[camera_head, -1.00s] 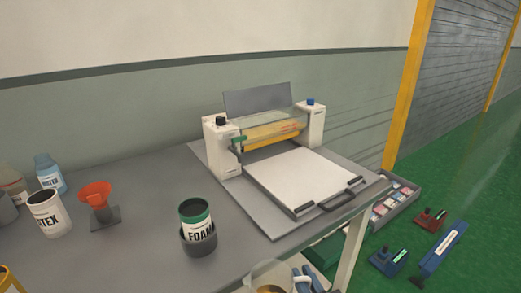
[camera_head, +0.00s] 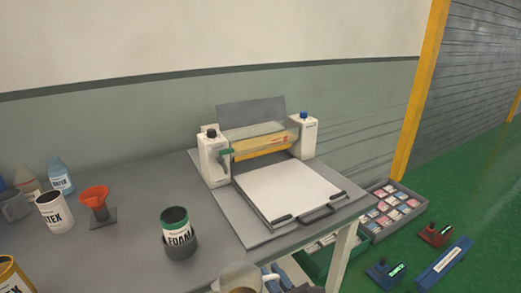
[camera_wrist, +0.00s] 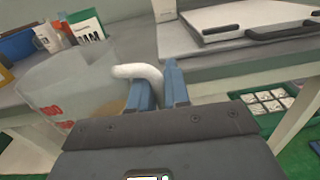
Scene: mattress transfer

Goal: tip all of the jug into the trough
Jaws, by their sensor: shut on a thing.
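The clear jug (camera_head: 236,277) has a white handle and some brownish content low inside. It is at the bottom edge of the head view, in front of the table, and looks roughly upright. My gripper (camera_head: 277,275) is shut on its handle. In the wrist view the jug (camera_wrist: 62,82) is left of my gripper (camera_wrist: 158,88), with the white handle between the blue fingers. The roller machine (camera_head: 215,165) stands on the table beyond the jug. A clear trough-like part (camera_head: 262,134) sits above its yellow roller; its inside is hidden.
A FOAM can (camera_head: 177,225) stands in a dark holder on the table (camera_head: 135,205). An orange funnel (camera_head: 95,195), a LATEX can (camera_head: 55,212) and bottles are at left. A yellow container (camera_head: 12,278) is at the lower left. A card tray (camera_head: 400,225) is right of the table.

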